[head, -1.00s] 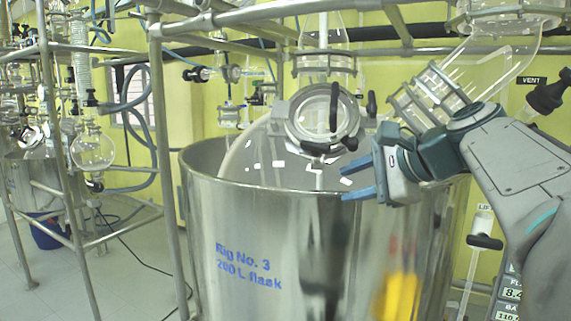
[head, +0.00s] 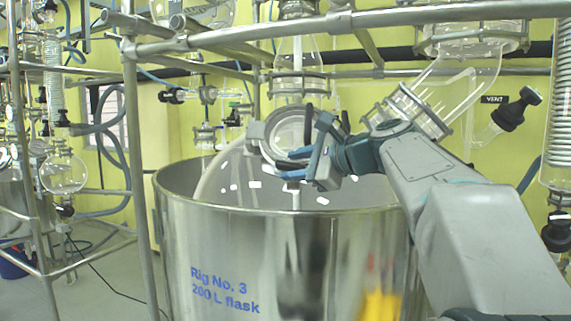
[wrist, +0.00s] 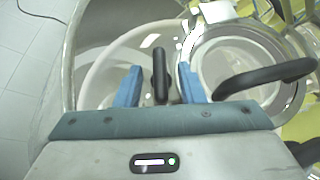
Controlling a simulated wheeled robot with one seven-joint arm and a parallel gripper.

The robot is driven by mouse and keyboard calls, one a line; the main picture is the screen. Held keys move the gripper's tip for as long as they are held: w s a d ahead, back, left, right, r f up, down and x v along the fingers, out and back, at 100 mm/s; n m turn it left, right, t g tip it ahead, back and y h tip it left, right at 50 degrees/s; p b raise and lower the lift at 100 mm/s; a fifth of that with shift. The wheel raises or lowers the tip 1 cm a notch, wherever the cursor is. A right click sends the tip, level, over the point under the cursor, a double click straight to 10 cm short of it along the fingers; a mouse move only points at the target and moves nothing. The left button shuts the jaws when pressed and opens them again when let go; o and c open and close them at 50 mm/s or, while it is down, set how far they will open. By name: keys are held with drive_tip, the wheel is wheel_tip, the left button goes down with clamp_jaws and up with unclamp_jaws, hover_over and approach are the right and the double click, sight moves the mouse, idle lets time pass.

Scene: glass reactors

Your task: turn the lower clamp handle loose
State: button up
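The round glass port (head: 272,135) with its metal clamp ring sits on the flask above the steel vessel. In the wrist view a black clamp handle (wrist: 160,75), apparently the lower one, stands between the two blue fingers. My gripper (wrist: 159,84) is open, with a gap on each side of the handle. In the head view my gripper (head: 285,160) is at the lower part of the port, and its fingers mostly hide the lower handle. A second black handle (wrist: 265,77) crosses the port ring (wrist: 230,60) to the right of the fingers; it also shows in the head view (head: 309,120).
The large steel vessel (head: 240,235) stands below the port, its rim close under my gripper. Metal frame rails (head: 400,22) run above. A slanted glass pipe (head: 425,100) and a vent valve (head: 515,108) are to the right.

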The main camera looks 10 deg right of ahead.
drive_tip(key=shift+x, duration=1.15)
clamp_jaws()
